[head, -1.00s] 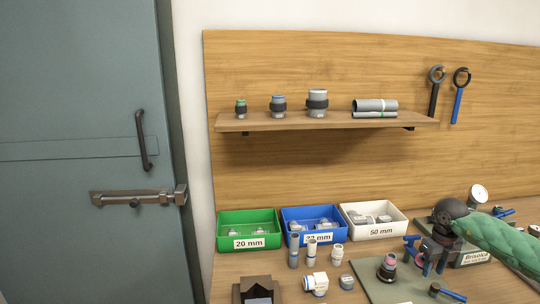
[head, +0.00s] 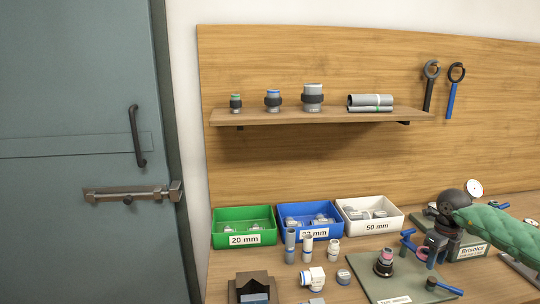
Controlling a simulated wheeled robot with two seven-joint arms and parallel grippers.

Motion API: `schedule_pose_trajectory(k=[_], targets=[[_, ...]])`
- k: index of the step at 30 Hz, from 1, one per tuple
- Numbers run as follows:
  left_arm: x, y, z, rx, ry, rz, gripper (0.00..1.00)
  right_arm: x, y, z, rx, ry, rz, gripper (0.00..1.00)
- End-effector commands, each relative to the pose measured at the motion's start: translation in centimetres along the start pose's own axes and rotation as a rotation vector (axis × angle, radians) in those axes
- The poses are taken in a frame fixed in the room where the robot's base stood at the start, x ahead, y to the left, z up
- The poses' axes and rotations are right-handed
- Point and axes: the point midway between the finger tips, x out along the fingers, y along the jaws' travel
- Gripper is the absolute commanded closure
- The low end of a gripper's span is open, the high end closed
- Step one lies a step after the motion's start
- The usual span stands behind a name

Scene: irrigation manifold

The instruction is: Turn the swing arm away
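My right gripper (head: 433,250) hangs below a black wrist at the end of a green-sleeved arm, over the right part of the bench. Beside it, on its left, is a blue-handled part (head: 407,240), which may belong to the swing arm; I cannot tell for certain. A second blue handle (head: 449,289) lies low at the plate's right side. The gripper's fingers are dark and overlap other parts, so their opening is unclear. My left gripper is out of view.
Green (head: 244,227), blue (head: 312,222) and white (head: 368,215) bins stand at the back of the bench. Several loose fittings stand in front of them. A wooden shelf (head: 320,117) holds fittings and pipes above.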

Motion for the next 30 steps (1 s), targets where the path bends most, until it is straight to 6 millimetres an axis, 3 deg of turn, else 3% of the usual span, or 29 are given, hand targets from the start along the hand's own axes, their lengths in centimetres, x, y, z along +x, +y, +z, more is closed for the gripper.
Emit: schedule_pose_trajectory(k=[30], targets=[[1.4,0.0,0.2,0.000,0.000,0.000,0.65,0.1,-2.3,0.2,-0.195,0.000,0.000,0.65]])
